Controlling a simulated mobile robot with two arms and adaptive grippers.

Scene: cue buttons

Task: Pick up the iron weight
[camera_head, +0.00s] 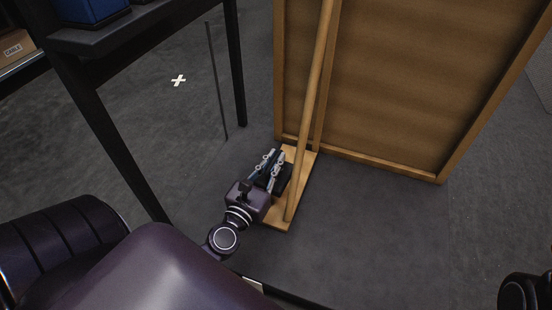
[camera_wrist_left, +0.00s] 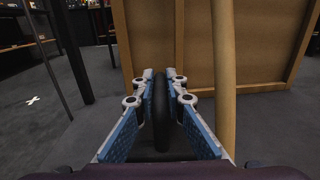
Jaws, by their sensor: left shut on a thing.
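The iron weight, a black block-like thing (camera_head: 286,178), is at the wooden foot of the flat's brace in the head view. In the left wrist view it shows as a tall dark shape (camera_wrist_left: 160,118) between the blue finger pads. My left gripper (camera_head: 276,162) reaches down over it and is shut on it, with one finger on each side. The fingers also show in the left wrist view (camera_wrist_left: 159,75). They hide part of the weight. I cannot tell whether it touches the wooden foot. My right gripper is not in view.
A wooden flat panel (camera_head: 410,75) stands just behind, with a slanting wooden brace (camera_head: 313,95) close to my left gripper's right side. A black table frame (camera_head: 100,118) stands at left. A thin dark rod (camera_head: 215,80) stands near it. Floor at right is clear.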

